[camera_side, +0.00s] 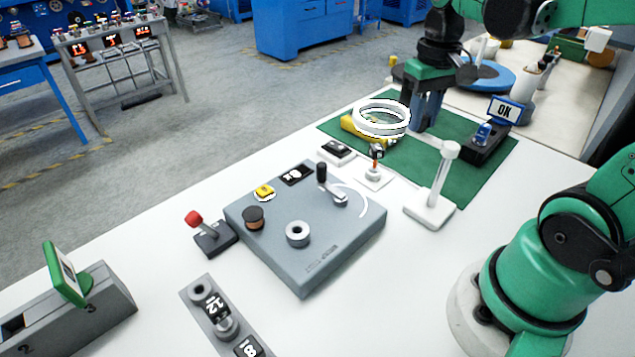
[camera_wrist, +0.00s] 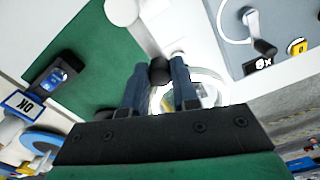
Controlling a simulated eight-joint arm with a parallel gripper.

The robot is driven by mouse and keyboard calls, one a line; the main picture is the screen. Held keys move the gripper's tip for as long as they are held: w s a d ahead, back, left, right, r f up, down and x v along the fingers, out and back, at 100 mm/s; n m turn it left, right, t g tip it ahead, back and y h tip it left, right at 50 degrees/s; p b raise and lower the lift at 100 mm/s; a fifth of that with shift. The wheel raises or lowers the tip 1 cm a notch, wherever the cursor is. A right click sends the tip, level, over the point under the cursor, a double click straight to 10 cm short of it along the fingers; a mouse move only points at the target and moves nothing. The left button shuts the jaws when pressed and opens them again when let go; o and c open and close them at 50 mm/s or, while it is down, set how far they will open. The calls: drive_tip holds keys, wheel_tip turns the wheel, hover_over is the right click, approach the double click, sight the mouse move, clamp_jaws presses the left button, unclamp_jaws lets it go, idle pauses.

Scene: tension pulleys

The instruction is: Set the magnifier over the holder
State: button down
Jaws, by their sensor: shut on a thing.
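The magnifier (camera_side: 381,118) is a white ring with a clear middle, held up level above the green mat in the side view. My gripper (camera_side: 424,122) is shut on it at its right side. In the wrist view my gripper (camera_wrist: 160,78) has a dark grip piece between its blue fingers, and part of the white ring (camera_wrist: 212,84) shows behind the right finger. A white post on a flat base (camera_side: 434,190), likely the holder, stands upright at the mat's front edge. The magnifier is apart from it, to its upper left in the side view. The fingers partly hide the ring.
A small white base with a dark-topped pin (camera_side: 374,172) stands below the ring. A yellow object (camera_side: 355,128) lies behind it. A grey pulley panel (camera_side: 305,230) is in front, and a dark block with an OK sign (camera_side: 487,142) stands right.

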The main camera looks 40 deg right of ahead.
drive_tip(key=shift+a, duration=0.1)
drive_tip(key=c, duration=0.7)
unclamp_jaws()
drive_tip(key=shift+o, duration=0.2)
drive_tip(key=shift+r, duration=2.8)
drive_tip(key=shift+f, duration=0.1)
drive_tip(key=w+a+f+n+t, duration=0.2)
drive_tip(key=a+f+n+t, duration=0.2)
drive_tip(key=a, duration=0.6)
wheel_tip(320, 180, down, 2)
drive_tip(key=t, duration=0.3)
drive_tip(key=shift+w+a+f, duration=0.15)
drive_tip(key=shift+w, duration=0.25)
